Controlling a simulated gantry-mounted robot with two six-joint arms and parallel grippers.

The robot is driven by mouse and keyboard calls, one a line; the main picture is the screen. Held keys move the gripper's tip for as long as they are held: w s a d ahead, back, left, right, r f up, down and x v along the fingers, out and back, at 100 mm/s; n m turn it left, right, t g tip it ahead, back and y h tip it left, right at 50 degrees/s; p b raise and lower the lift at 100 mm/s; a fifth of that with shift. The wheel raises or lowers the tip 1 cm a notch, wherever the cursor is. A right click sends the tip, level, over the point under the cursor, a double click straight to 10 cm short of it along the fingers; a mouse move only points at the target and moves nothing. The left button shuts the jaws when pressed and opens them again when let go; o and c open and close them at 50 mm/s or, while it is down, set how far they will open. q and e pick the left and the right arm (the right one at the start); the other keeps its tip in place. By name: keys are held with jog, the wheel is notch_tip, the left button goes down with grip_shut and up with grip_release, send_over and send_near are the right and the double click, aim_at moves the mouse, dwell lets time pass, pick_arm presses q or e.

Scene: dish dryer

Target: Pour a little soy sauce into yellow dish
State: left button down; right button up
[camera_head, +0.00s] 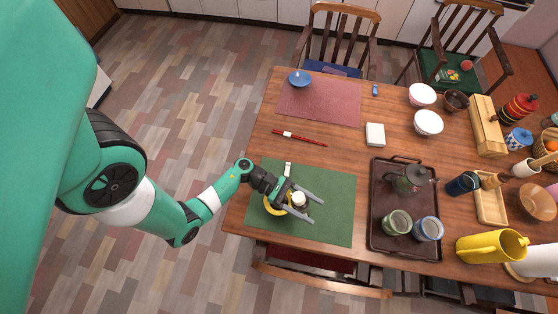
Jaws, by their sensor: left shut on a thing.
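The yellow dish (268,208) is on the green placemat (335,218) at the near left of the table. It is partly hidden by my left gripper and the bottle. My left gripper (303,204) reaches in from the left over the placemat, with its fingers on either side of a small dark bottle with a white top (299,198), which looks like the soy sauce. It is shut on this bottle, right beside or above the dish; the exact height and tilt cannot be told. No flow of sauce can be made out. My right gripper is not in view.
A dark tray (379,240) with a teapot (409,179) and two cups stands right of the placemat. A red chopstick-like stick (299,138), a white box (375,134) and a red placemat (318,103) lie farther back. A yellow jug (490,246) is at the right.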

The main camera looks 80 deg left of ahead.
pick_arm(q)
jog(key=shift+w+d+r+g+y+p, duration=0.25)
jog(key=shift+r+g+y+p, duration=0.3)
jog(key=shift+p, duration=0.45)
jog(key=shift+w+d+f+g+y+p, duration=0.15)
jog(key=shift+w+f+g+y+p, duration=0.15)
jog(key=shift+f+p, duration=0.25)
jog(key=shift+f+g, duration=0.25)
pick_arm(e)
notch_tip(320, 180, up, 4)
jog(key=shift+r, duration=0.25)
pick_arm(q)
notch_tip(320, 180, up, 5)
jog(key=p, duration=0.4)
jog(key=shift+p, duration=0.35)
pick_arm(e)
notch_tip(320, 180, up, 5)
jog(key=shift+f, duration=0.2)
